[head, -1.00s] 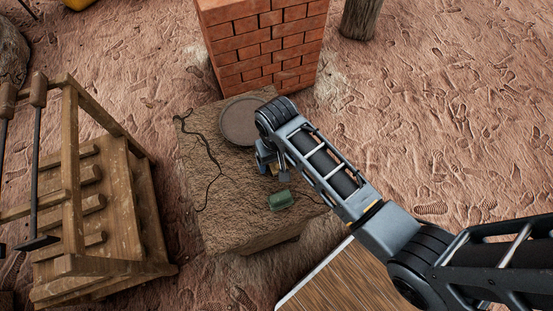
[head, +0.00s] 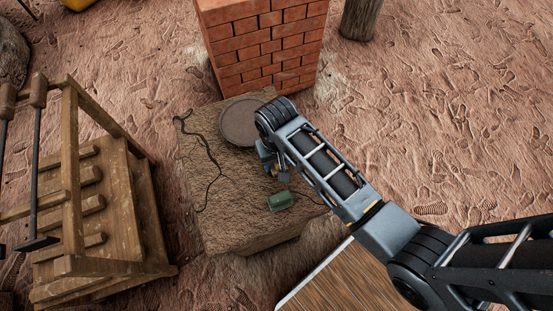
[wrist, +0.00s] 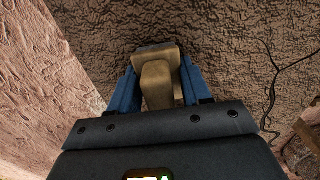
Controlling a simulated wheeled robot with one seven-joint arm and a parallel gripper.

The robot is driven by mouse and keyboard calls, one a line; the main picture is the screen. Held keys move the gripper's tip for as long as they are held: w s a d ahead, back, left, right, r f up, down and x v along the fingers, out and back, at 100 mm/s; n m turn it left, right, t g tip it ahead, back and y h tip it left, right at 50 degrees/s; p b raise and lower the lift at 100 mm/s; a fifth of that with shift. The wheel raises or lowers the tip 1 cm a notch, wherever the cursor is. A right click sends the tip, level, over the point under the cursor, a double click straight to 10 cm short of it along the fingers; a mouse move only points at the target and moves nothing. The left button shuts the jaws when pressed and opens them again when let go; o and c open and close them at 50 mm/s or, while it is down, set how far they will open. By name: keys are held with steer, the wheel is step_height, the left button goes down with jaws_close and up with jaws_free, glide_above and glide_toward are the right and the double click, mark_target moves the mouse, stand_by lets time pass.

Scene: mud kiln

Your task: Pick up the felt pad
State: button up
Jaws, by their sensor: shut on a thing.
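My gripper (wrist: 157,88) has blue fingers on both sides of a tan block-like thing, which I take to be the felt pad (wrist: 157,80). In the wrist view the gripper is shut on it. The pad has a wider far part and a narrower rounded near part. In the head view my gripper (head: 270,168) is low over the rough stone block (head: 225,215), and my arm hides most of the pad. I cannot tell whether the pad touches the stone.
A round brown disc (head: 239,121) lies on the stone, behind my gripper. A small green cylinder (head: 281,201) lies close in front of it. A dark cord (head: 208,160) runs along the left. A brick stack (head: 265,45) stands behind, a wooden rack (head: 100,205) at left.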

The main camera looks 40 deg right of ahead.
steer(key=shift+r, duration=0.1)
step_height(320, 180, up, 4)
steer(key=shift+d+r+p, duration=0.15)
steer(key=shift+p, duration=0.15)
steer(key=s+d+r, duration=0.4)
steer(key=d+r, duration=0.2)
steer(key=d, duration=0.4)
steer(key=shift+s+d+r, duration=0.15)
steer(key=shift+d+r, duration=0.1)
steer(key=shift+d, duration=0.05)
steer(key=o, duration=0.5)
steer(key=shift+c, duration=1.3)
